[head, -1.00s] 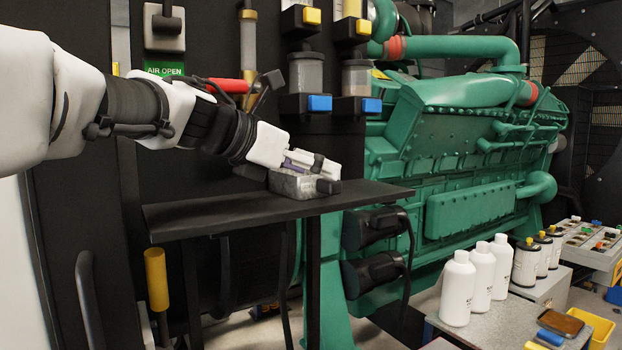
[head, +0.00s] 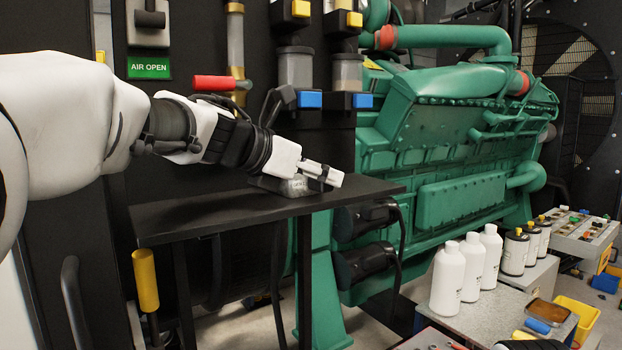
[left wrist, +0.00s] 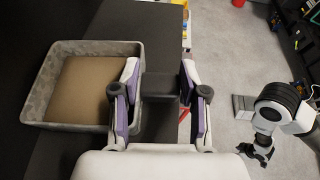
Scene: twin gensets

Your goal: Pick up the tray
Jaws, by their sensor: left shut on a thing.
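The tray (left wrist: 32,108) is a grey, shallow, mottled box with a flat brown piece inside, at the left of the left wrist view. In the head view a little of the tray (head: 290,188) shows at the black shelf, mostly behind my left gripper (head: 325,176). In the left wrist view my left gripper (left wrist: 158,92) has a dark block (left wrist: 158,86) between its fingers, at the tray's right side. Its left finger overlaps the tray's right wall. Whether the tray touches the shelf is unclear. My right gripper (left wrist: 257,151) is small in the left wrist view, apart from the tray.
The black shelf (head: 220,211) runs under the arm. A red-handled valve (head: 215,83) and filter bowls (head: 295,68) are on the panel behind. A green engine (head: 455,130) stands to the right. White bottles (head: 447,280) stand on a grey bench at lower right.

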